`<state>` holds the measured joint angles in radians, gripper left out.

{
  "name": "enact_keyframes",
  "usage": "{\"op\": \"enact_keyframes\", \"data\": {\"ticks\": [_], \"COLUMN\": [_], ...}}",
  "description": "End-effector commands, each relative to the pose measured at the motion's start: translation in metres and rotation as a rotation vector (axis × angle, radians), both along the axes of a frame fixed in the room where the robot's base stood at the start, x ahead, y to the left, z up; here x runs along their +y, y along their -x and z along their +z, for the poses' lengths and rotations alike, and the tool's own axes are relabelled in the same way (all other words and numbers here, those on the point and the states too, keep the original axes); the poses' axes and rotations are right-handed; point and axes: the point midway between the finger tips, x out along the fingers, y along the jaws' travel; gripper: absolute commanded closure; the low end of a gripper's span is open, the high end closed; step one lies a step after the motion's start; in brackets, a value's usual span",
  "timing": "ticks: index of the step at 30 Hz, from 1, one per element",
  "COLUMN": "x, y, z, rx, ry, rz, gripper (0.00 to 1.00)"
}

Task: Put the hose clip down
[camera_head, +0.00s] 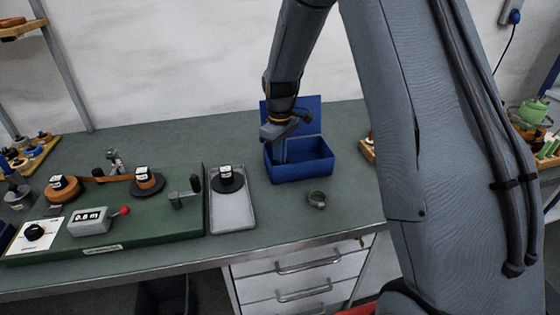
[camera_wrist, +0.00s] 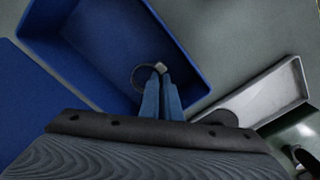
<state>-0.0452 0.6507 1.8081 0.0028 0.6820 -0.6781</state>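My gripper (camera_head: 279,155) points down into the open blue box (camera_head: 318,168), its fingertips inside the walls near the left end. In the wrist view, the two blue fingers (camera_wrist: 161,75) are close together at the hose clip, a thin dark ring with a small metal block (camera_wrist: 157,67). The fingers appear shut on the clip at its block side, with the ring over the box floor (camera_wrist: 105,40). Whether the clip touches the floor cannot be told. The head view hides the clip behind the box wall and gripper.
The box's raised lid (camera_head: 309,108) stands behind it. A metal ring-shaped part (camera_head: 317,199) lies on the bench in front. A green winding rig (camera_head: 150,222) stands further left.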

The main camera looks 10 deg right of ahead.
Motion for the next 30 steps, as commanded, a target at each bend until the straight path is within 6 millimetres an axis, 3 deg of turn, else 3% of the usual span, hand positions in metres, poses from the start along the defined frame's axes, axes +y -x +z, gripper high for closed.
{"op": "enact_keyframes", "data": {"ticks": [5, 9, 19, 23, 30], "x": [0.000, 0.000, 0.000, 0.000, 0.000], "y": [0.000, 0.000, 0.000, -0.001, -0.002], "z": [-0.003, -0.003, 0.000, 0.010, 0.056], "rx": [0.001, 0.001, 0.000, -0.002, -0.005], "ry": [0.000, 0.000, 0.000, -0.001, 0.000], "rz": [0.000, 0.000, 0.000, 0.000, 0.000], "gripper": [1.00, 0.78, 0.78, 0.78, 0.78]}}
